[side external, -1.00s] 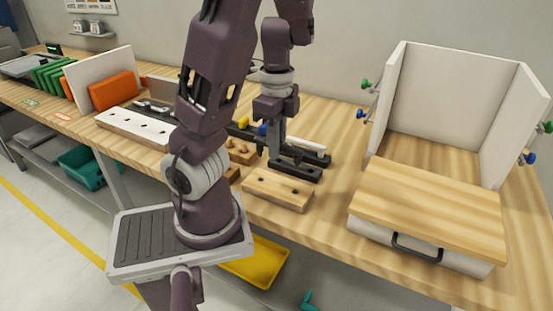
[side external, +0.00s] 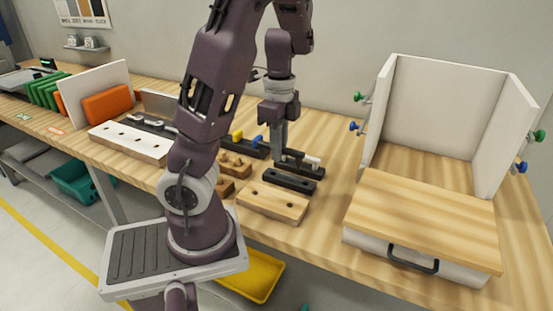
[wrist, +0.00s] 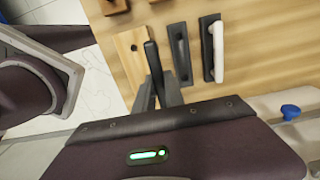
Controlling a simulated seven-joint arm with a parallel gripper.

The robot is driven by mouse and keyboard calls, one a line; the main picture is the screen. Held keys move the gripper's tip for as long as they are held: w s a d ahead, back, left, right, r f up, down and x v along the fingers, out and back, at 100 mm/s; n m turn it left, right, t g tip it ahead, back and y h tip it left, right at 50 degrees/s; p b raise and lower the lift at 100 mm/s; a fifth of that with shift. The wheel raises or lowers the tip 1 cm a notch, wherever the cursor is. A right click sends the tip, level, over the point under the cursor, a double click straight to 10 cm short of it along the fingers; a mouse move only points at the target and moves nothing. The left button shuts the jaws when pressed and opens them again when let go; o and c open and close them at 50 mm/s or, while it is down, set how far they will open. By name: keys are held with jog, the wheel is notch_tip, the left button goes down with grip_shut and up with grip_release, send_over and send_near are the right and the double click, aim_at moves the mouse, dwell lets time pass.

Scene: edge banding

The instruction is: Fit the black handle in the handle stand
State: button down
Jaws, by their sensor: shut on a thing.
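My gripper (wrist: 165,92) is shut on a dark, slim piece, which I take to be the black handle (wrist: 152,60). It points away from the wrist camera, over the edge of a light wooden block with holes (wrist: 133,72). In the side view my gripper (side external: 280,156) is above the black pieces behind this block (side external: 272,203); the held handle is not clear there. A long black holder with a recess (wrist: 180,62) lies right of the held handle. Another black holder carries a white handle (wrist: 218,45). I cannot tell which piece is the handle stand.
A white box with a wooden lid and black pull (side external: 414,263) stands at the right, before a white three-sided screen (side external: 430,105). Small wooden blocks (side external: 235,165) and a white holed board (side external: 130,141) lie left. Bare bench lies between the black holders and the box.

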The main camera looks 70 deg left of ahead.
jog(key=w+a+f, duration=0.2)
jog(key=w+a, duration=0.1)
jog(key=w, duration=0.1)
send_over(288, 178)
jog(key=shift+a+f, duration=0.1)
jog(key=shift+f, duration=2.35)
jog(key=shift+f, duration=0.9)
jog(key=c, duration=1.3)
grip_release()
jog(key=shift+c, duration=0.2)
jog(key=shift+r, duration=2.5)
